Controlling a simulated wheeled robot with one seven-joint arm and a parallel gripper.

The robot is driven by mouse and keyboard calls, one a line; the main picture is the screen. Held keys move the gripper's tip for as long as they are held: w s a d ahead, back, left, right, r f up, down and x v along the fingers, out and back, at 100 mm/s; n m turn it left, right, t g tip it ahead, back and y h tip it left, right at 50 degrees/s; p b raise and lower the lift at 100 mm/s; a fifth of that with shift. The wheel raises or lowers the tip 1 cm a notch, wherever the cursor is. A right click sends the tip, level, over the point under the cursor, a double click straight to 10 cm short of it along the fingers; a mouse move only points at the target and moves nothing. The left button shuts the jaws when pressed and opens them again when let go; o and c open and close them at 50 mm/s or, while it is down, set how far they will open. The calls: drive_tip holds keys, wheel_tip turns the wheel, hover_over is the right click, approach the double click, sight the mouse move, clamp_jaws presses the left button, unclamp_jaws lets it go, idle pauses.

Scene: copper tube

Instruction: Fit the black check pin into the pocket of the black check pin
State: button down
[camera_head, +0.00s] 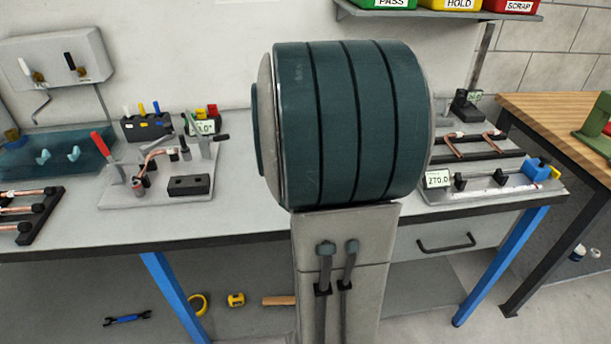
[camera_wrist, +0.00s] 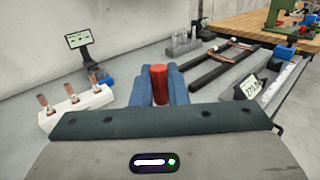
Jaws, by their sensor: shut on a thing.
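My gripper (camera_wrist: 158,72) shows in the wrist view, its two blue fingers closed on a red cylindrical thing (camera_wrist: 159,87). I see only its red upper part; its lower end is hidden behind the gripper's body. I see no black part on it, so I cannot tell whether it is the black check pin. In the head view my own large dark arm link hides the gripper and the middle of the bench. A black block (camera_head: 148,126) with white, yellow and blue pins stands at the back left. I cannot make out the pocket for certain.
A clamp fixture with a red handle (camera_head: 101,144) stands at the left of the bench (camera_head: 250,215). A 270.0 gauge (camera_head: 438,179) and a rack with copper tubes (camera_head: 471,148) are on the right. In the wrist view a white block (camera_wrist: 75,106) holds copper pieces.

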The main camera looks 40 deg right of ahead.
drive_tip(key=shift+w+a+f+p, duration=0.15)
drive_tip(key=shift+w+f+p, duration=0.9)
drive_tip(key=shift+w+f, duration=0.8)
drive_tip(key=shift+w+a+f+p, duration=0.2)
drive_tip(key=shift+w+f+p, duration=0.9)
drive_tip(key=shift+w+f, duration=0.75)
drive_tip(key=shift+w+a+f+p, duration=0.15)
drive_tip(key=shift+w+f+p, duration=0.9)
drive_tip(key=shift+w+f, duration=0.75)
drive_tip(key=shift+w+r, duration=0.1)
drive_tip(key=shift+w, duration=0.05)
drive_tip(key=shift+f+b, duration=0.3)
drive_tip(key=c, duration=1.4)
unclamp_jaws()
drive_tip(key=shift+r, duration=0.1)
drive_tip(key=shift+c, duration=0.2)
